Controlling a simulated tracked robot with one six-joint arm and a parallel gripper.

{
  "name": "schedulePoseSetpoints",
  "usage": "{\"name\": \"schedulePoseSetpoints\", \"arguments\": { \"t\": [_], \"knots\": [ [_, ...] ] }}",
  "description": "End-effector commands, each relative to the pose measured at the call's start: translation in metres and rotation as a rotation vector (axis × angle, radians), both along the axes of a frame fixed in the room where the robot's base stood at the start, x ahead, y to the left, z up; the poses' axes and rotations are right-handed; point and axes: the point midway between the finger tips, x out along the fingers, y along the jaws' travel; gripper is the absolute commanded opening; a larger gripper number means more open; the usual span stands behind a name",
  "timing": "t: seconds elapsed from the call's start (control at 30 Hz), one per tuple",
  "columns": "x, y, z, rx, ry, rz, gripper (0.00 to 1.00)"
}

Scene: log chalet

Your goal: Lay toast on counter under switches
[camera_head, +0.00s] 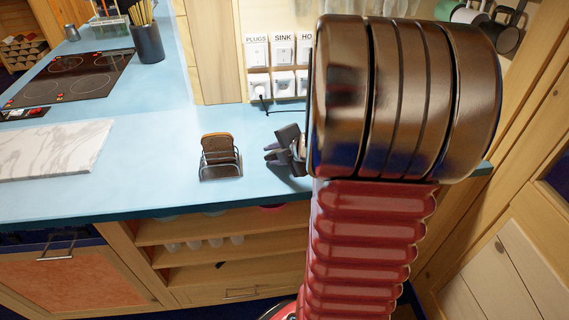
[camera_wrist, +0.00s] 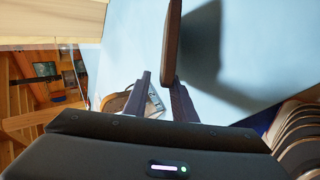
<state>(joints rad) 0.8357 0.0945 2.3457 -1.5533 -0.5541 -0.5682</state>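A wire toast rack (camera_head: 207,172) stands on the light blue counter (camera_head: 150,195) near its front edge, with browned toast (camera_head: 217,143) upright in it. My gripper (camera_head: 268,153) is just right of the rack and low over the counter, its dark fingers pointing left. In the wrist view my fingers (camera_wrist: 158,85) are apart. A thin brown slab (camera_wrist: 172,40) stands edge-on by the right fingertip; I cannot tell if it is toast or is gripped. Part of a brown-and-metal thing (camera_wrist: 153,101), perhaps the rack, shows behind the fingers. White switches (camera_head: 257,53) labelled PLUGS and SINK are on the wall behind.
A marble board (camera_head: 55,150) lies at the left, with a black cooktop (camera_head: 75,75) and a dark utensil pot (camera_head: 148,43) behind. A dark cable (camera_head: 283,110) hangs below the switches. Counter between rack and wall is clear. My arm hides the counter's right part.

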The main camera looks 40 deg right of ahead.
Motion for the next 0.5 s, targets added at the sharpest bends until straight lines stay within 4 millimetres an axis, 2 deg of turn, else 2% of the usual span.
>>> {"name": "schedulePoseSetpoints", "arguments": {
  "t": [0.5],
  "knots": [
    [-0.034, 0.002, 0.029, -0.001, -0.002, -0.002, 0.24]
  ]
}}
